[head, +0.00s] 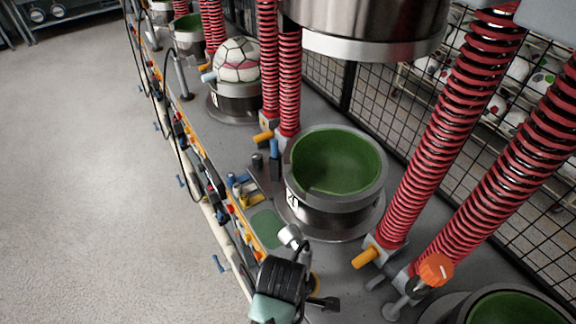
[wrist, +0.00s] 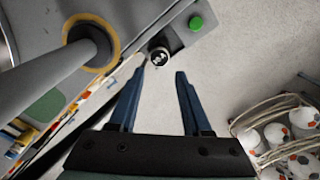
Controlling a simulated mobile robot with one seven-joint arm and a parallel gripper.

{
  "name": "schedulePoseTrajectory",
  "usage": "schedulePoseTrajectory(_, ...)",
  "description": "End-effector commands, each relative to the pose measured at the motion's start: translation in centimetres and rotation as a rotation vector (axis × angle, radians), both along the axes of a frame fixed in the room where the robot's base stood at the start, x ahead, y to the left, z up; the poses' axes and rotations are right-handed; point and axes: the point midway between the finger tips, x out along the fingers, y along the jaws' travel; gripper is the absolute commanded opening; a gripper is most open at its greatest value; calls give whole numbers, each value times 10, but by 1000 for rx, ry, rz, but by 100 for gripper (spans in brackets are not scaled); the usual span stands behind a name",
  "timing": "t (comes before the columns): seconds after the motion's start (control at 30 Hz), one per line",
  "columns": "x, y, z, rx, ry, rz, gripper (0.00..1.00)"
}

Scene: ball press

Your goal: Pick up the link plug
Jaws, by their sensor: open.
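My gripper (wrist: 161,74) shows in the wrist view with its two dark blue fingers apart and nothing between them. A round black piece with white marks (wrist: 159,57) lies just beyond the left fingertip, on a dark strip at the edge of the machine. I cannot tell whether it is the link plug or whether the finger touches it. A green button (wrist: 196,23) sits further along the strip. In the head view, blue and yellow plug-like parts (head: 241,188) stand on the bench beside the press cup; which is the link plug is unclear.
A grey post with a yellow collar (wrist: 92,50) stands close left of my fingers. In the head view, a green-lined cup (head: 337,162), red-and-black springs (head: 455,120) and an orange knob (head: 436,270) crowd the bench (head: 222,140).

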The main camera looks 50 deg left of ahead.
Motion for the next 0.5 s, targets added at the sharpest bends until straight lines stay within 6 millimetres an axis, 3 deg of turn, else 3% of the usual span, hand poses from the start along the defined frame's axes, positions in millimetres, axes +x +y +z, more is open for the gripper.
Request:
schedulePoseTrajectory(0.13, 0, 0, -23, -1, 0, -1, 48)
schedulePoseTrajectory(0.5, 0, -2, -54, -1, 2, -2, 48)
